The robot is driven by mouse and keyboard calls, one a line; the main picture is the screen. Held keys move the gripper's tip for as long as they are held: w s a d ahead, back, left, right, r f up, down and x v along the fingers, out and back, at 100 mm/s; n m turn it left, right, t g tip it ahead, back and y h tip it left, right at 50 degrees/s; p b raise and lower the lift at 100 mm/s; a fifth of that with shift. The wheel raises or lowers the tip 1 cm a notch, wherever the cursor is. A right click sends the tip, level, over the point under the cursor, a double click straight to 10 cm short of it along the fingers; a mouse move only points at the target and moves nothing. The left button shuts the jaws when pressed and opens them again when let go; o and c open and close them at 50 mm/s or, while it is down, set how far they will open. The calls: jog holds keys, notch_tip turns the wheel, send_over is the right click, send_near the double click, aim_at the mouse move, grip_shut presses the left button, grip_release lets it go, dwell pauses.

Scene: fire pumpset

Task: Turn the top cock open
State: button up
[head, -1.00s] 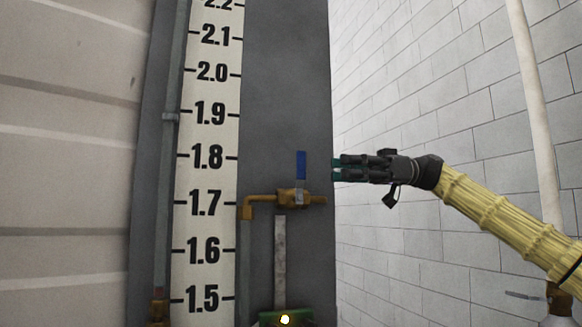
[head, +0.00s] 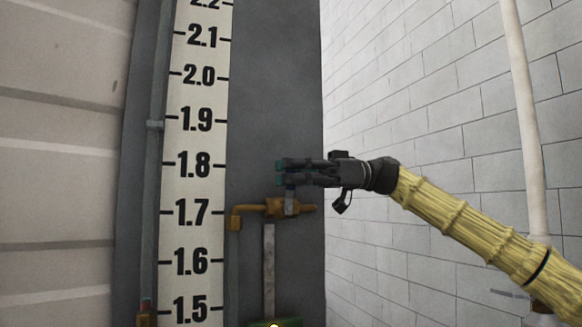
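The top cock (head: 275,208) is a brass valve on a bent brass pipe, beside the 1.7 mark of the level scale. Its blue lever stood upright above the body earlier. Now my gripper (head: 281,172) is in front of it and hides nearly all of the lever; only a small bluish part (head: 290,187) shows below the fingers. My gripper comes in from the right, with its dark, teal-tipped fingers pointing left at the lever's height. I cannot tell whether the fingers touch the lever or how far apart they are.
The white scale (head: 196,140) with black numbers runs up the left of the dark panel (head: 275,80). A thin grey pipe (head: 152,200) runs beside it. A grey vertical strip (head: 268,270) stands below the cock. A pale pipe (head: 525,120) runs along the block wall at right.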

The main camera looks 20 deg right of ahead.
jog(key=shift+w+a, duration=0.15)
jog(key=shift+a, duration=0.05)
jog(key=shift+d, duration=0.1)
jog(key=shift+c, duration=0.2)
grip_shut()
